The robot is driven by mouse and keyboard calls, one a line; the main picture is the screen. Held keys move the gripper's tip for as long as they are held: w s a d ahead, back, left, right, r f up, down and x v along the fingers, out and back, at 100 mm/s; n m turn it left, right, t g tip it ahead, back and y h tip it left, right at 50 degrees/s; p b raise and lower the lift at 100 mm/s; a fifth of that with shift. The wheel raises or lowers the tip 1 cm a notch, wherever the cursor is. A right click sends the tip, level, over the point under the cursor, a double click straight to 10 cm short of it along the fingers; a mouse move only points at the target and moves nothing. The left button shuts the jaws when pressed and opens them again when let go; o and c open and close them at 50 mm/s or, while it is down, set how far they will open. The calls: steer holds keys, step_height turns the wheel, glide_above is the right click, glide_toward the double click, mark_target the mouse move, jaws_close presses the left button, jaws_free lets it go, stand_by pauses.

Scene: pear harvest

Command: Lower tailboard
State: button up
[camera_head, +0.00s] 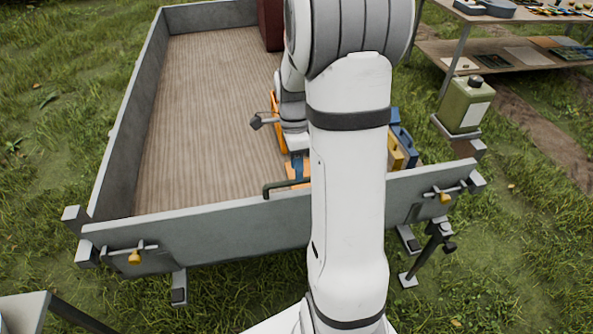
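The grey tailboard (240,227) stands upright across the near end of the trailer. A dark bar handle (283,187) is at its top edge near the middle, partly behind my arm. A left latch (134,253) and a right latch (445,195), each with a yellow-orange piece, sit at the tailboard's two ends. My arm rises in front of the tailboard and reaches over the trailer bed. The end of my arm, with my gripper (298,163), is beyond the tailboard above the bed, near the handle. The forearm hides much of it, and its fingers are not clear.
The wooden trailer bed (205,110) is largely bare on the left. Yellow and blue cases (402,143) stand at its right, behind the tailboard. A green canister (465,104) stands outside on the right. A support leg (428,255) stands below the right corner. Grass lies before the tailboard.

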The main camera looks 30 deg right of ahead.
steer(key=shift+s+f, duration=0.15)
steer(key=shift+f, duration=0.55)
steer(key=shift+s+f, duration=0.1)
steer(key=shift+f, duration=0.55)
steer(key=shift+c, duration=0.5)
jaws_close()
